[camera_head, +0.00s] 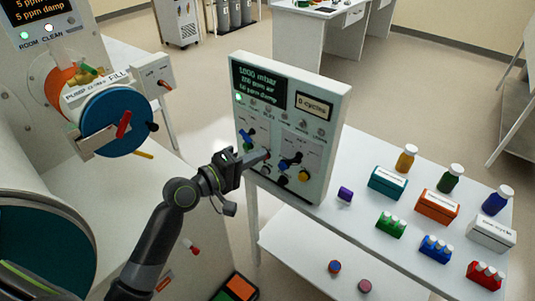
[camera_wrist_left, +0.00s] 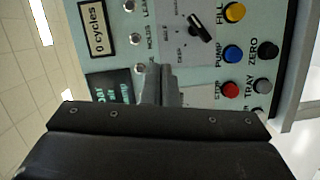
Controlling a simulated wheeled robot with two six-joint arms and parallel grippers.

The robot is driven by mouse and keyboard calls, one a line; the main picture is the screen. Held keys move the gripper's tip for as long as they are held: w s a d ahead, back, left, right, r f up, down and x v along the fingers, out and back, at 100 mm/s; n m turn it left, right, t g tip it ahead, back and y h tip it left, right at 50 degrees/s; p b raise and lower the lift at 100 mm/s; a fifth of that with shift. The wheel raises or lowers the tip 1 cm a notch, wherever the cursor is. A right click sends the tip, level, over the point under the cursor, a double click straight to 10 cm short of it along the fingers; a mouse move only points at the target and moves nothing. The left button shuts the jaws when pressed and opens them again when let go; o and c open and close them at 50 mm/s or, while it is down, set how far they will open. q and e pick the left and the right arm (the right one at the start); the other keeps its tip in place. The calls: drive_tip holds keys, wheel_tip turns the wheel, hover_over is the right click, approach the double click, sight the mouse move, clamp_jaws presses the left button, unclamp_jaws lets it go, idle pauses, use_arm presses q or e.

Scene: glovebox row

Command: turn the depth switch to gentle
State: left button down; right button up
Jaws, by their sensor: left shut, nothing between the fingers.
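The control panel (camera_head: 318,105) stands upright on the white table, with lit displays and rows of switches and buttons. A black switch with a pale pointer (camera_wrist_left: 200,28) shows in the left wrist view, near a small label that seems to read DEEP; its other labels are too small to read surely. In the head view, a black switch (camera_head: 297,158) sits on the panel's lower right part. My left gripper (camera_head: 267,154) is shut and empty, its tips close in front of the panel; contact cannot be told. Its fingers (camera_wrist_left: 160,85) hide part of the panel. My right gripper is out of view.
Yellow (camera_wrist_left: 235,12), blue (camera_wrist_left: 233,53) and red (camera_wrist_left: 230,90) buttons sit close to the switch. A teal box (camera_head: 388,183), an orange box (camera_head: 436,206) and several small bottles stand on the table at right. A blue-faced round port (camera_head: 112,120) is at left.

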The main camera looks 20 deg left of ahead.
sight(291, 163)
use_arm(q)
drive_tip(key=c, duration=2.2)
unclamp_jaws()
drive_tip(key=shift+v, duration=1.1)
drive_tip(key=c, duration=1.9)
unclamp_jaws()
drive_tip(key=shift+s+a, duration=0.25)
drive_tip(key=o, duration=0.7)
drive_tip(key=s+f+m+b, duration=0.1)
drive_tip(key=d+f+b, duration=0.1)
drive_tip(key=s+d+f+m+t+y+b, duration=0.1)
drive_tip(key=f, duration=0.1)
drive_tip(key=shift+s+d+m+b, duration=0.15)
drive_tip(key=shift+s+m+b, duration=0.15)
drive_tip(key=shift+s+b, duration=0.1)
drive_tip(key=o, duration=0.4)
drive_tip(key=s+f+m+y+b, duration=0.1)
drive_tip(key=s+d+f+m+t+y+b, duration=0.1)
drive_tip(key=shift+s+f+m+b, duration=0.2)
drive_tip(key=shift+s+m+b, duration=0.15)
drive_tip(key=shift+s+m, duration=0.05)
drive_tip(key=shift+o, duration=0.2)
drive_tip(key=shift+m+t+y, duration=0.3)
drive_tip(key=shift+m, duration=0.1)
drive_tip(key=p+x, duration=0.4)
drive_tip(key=x, duration=1.3)
drive_tip(key=shift+s+f, duration=0.1)
drive_tip(key=shift+f, duration=0.1)
drive_tip(key=shift+c, duration=0.4)
drive_tip(key=c, duration=0.9)
